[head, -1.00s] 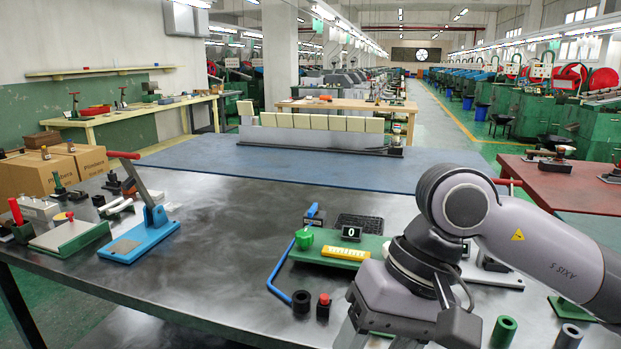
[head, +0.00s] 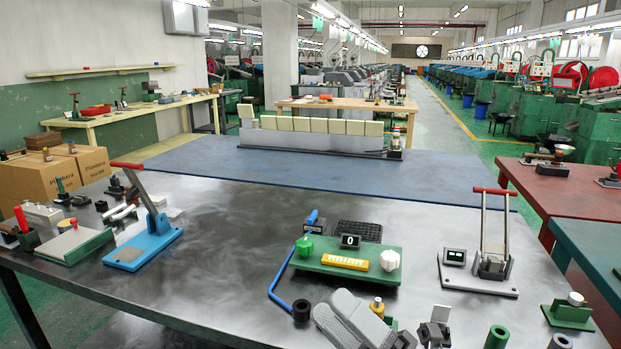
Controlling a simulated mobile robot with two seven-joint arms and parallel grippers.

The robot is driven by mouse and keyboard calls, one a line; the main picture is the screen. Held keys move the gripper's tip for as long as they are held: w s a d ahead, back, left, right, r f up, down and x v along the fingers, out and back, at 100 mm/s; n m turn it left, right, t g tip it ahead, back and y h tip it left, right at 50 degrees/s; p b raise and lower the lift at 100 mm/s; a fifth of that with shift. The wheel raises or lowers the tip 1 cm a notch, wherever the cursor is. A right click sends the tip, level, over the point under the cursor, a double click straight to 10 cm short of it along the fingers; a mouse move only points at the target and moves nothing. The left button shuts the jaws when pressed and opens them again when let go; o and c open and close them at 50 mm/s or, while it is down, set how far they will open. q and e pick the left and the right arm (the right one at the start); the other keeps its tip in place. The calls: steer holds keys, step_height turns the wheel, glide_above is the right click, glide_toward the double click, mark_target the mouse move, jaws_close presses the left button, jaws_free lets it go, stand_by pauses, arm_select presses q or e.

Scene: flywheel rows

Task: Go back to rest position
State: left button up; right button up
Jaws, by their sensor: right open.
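My right gripper (head: 392,328) shows at the bottom edge, right of centre, over the near part of the dark metal bench (head: 240,260). Its grey parts stand apart and I see nothing held between them. It is cut off by the frame edge. Most of my right arm is out of view. My left gripper is not in view.
Near my right gripper are a green board (head: 310,262) with a counter showing 0, a black ring (head: 301,311) and a green cylinder (head: 497,338). A red-handled press (head: 480,278) stands right, a blue-based press (head: 143,248) left. The bench's middle is clear.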

steer(key=d+f+m+t+h+p, duration=0.1)
steer(key=d+f+m+t+h, duration=0.1)
steer(key=d+f+m+h, duration=0.5)
steer(key=d+f+m+t+h, duration=0.25)
steer(key=f+m+h, duration=0.45)
steer(key=f+m, duration=0.45)
steer(key=s+d+f+m+g+h+p, duration=0.1)
steer(key=s+d+f+m+g+h, duration=0.3)
steer(key=s+d+f+m+g, duration=0.3)
steer(key=s+f+m, duration=0.4)
steer(key=s+f, duration=0.1)
steer(key=f, duration=0.2)
steer(key=shift+s+f+h, duration=0.15)
steer(key=shift+f+h, duration=0.05)
steer(key=shift+h, duration=0.1)
steer(key=shift+m, duration=0.25)
